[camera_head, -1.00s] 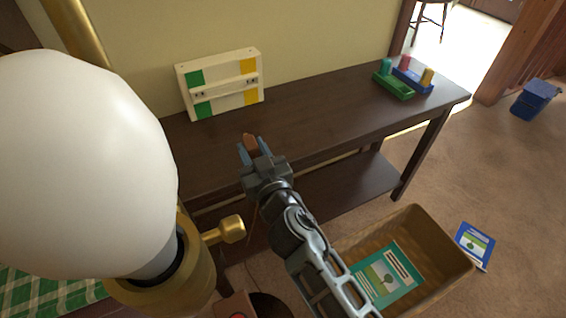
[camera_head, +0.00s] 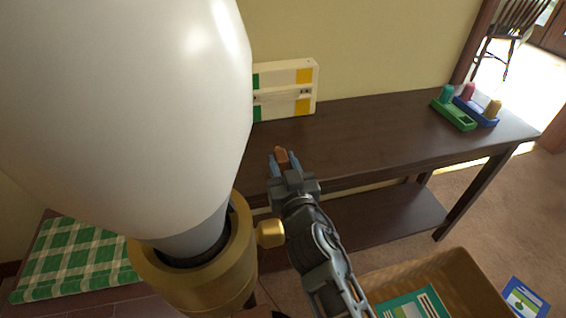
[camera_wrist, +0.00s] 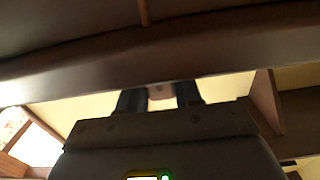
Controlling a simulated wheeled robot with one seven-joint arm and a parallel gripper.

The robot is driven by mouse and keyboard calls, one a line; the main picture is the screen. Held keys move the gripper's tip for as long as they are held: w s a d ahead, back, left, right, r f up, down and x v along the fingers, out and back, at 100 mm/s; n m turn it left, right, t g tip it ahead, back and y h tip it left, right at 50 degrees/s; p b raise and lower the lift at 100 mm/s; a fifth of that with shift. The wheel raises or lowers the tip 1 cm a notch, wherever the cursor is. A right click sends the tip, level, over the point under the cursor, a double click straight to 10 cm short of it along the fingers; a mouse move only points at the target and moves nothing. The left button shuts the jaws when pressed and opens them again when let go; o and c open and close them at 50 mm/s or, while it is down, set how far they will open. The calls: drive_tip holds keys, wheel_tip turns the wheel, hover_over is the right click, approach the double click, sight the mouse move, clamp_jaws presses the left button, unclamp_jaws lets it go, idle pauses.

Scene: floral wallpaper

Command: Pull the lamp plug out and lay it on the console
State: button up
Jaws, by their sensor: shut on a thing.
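My gripper (camera_head: 282,165) is shut on a small brown-orange piece (camera_head: 282,153), seemingly the lamp plug, at its fingertips. In the head view it overlaps the front edge of the dark wooden console (camera_head: 370,130); whether it touches the console is unclear. In the wrist view a pale pinkish piece (camera_wrist: 161,92) shows between the fingers, with a dark wooden edge above them. A large white bulb in a brass socket, the lamp (camera_head: 120,110), fills the left foreground and hides part of the console. No socket outlet is visible.
A cream box with green and yellow patches (camera_head: 285,90) stands at the console's back. A green and blue holder with coloured pegs (camera_head: 465,108) sits at its right end. The console top between them is bare. A brown bin (camera_head: 450,275) stands on the floor in front.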

drive_tip(key=shift+f, duration=0.15)
drive_tip(key=o, duration=1.2)
drive_tip(key=shift+c, duration=0.2)
drive_tip(key=v, duration=0.7)
drive_tip(key=shift+s+b, duration=0.4)
drive_tip(key=shift+d, duration=0.1)
